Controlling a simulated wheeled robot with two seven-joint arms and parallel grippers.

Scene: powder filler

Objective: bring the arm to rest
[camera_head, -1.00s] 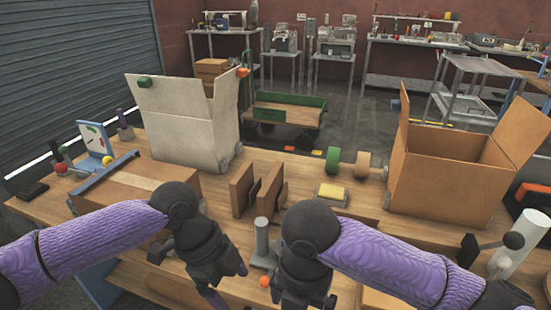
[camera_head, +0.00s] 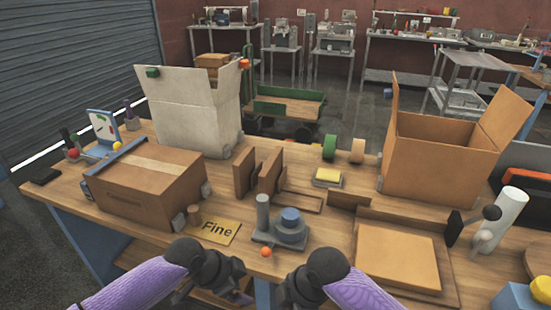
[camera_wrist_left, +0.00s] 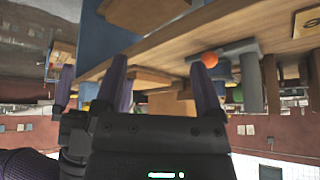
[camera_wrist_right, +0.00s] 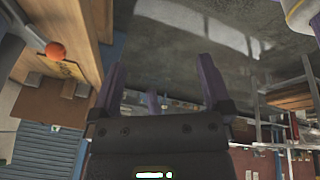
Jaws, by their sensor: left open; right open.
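My left gripper (camera_head: 238,298) is low in the head view, in front of the table's front edge, its jaws pointing down and away from me. In the left wrist view its fingers (camera_wrist_left: 162,88) stand apart with nothing held between them. My right arm comes in from the right at the bottom of the head view, and its gripper (camera_head: 290,302) is partly cut off by the frame's lower edge. In the right wrist view its fingers (camera_wrist_right: 158,82) are spread and empty. Both grippers are clear of the objects on the table.
On the wooden table (camera_head: 240,260) stand a taped carton (camera_head: 150,190), a white open box (camera_head: 195,115), a brown open box (camera_head: 440,160), a yellow Fine card (camera_head: 215,232) and a grey post stand (camera_head: 263,215).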

